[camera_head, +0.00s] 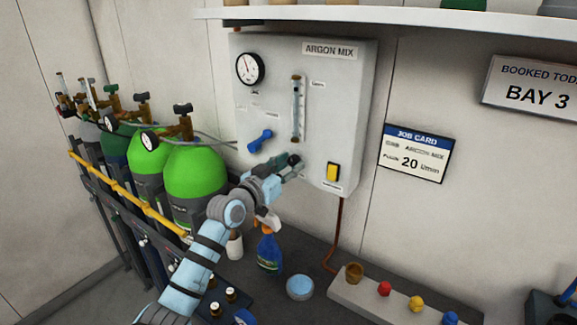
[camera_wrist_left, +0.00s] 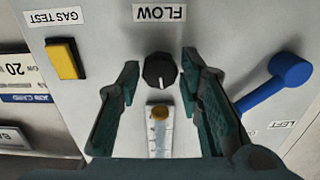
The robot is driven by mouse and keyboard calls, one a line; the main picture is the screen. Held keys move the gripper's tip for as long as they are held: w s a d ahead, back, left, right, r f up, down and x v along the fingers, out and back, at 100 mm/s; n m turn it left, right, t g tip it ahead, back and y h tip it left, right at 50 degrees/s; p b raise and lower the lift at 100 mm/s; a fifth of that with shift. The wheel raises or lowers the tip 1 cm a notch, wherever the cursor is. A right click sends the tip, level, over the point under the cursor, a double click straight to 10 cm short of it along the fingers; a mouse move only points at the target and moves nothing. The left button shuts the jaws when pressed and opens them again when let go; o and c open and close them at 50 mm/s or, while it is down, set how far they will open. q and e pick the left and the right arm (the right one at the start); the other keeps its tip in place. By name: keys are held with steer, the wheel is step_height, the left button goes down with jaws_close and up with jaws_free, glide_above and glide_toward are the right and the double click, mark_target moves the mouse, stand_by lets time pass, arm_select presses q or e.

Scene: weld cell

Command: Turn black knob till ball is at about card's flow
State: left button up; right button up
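My left gripper (camera_wrist_left: 160,62) is open around the knob, with a finger on each side and visible gaps. In the head view the left gripper (camera_head: 294,162) covers the knob. The flow tube (camera_head: 298,108) stands upright above the gripper; its lower end (camera_wrist_left: 158,135) shows in the wrist view. I cannot make out the ball. The job card (camera_head: 416,153) reads ARGON MIX, 20 l/min. My right gripper is not in view.
A blue lever (camera_head: 260,140) and a yellow GAS TEST switch (camera_head: 333,173) flank the knob area. A round gauge (camera_head: 250,69) is at the panel's upper left. Green cylinders (camera_head: 195,172) stand left. A spray bottle (camera_head: 268,250) stands below the arm.

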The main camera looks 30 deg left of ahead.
arm_select(q)
jaws_close()
steer(key=m+b, duration=0.3)
steer(key=shift+f+m, duration=0.15)
steer(key=shift+m, duration=0.15)
steer(key=shift+m+b, duration=0.7)
steer(key=shift+m, duration=0.4)
steer(key=shift+m+b, duration=0.45)
steer(key=shift+m, duration=0.75)
steer(key=shift+r, duration=0.2)
steer(key=o, duration=0.6)
jaws_free()
steer(key=shift+w, duration=0.1)
steer(key=shift+c, duration=0.2)
